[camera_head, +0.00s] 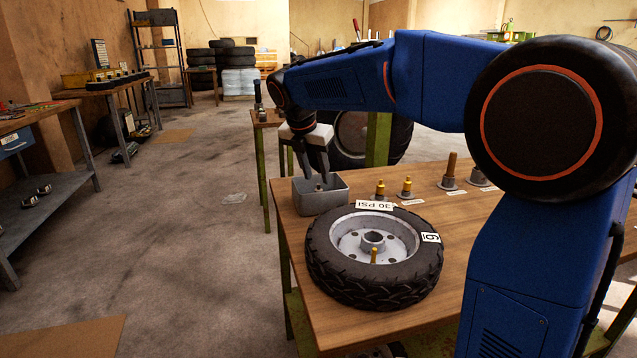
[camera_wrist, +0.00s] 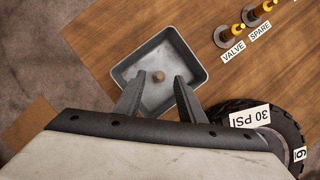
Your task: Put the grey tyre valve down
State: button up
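My gripper (camera_head: 316,175) points down over a grey metal tray (camera_head: 320,202) at the back left corner of the wooden table (camera_head: 457,226). Its two fingers are spread apart, with a gap between the tips. The tray (camera_wrist: 190,45) otherwise looks empty.
A tyre (camera_head: 330,261) on a grey rim, tagged "30 PSI", lies in front of the tray. Yellow-topped valves (camera_head: 379,190) stand right of it, beside labels "VALVE" (camera_wrist: 233,51) and "SPARE" (camera_wrist: 259,30). Brown-topped posts (camera_head: 450,171) stand farther right. The table's left edge is close.

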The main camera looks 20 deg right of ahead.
jog(key=v, duration=0.7)
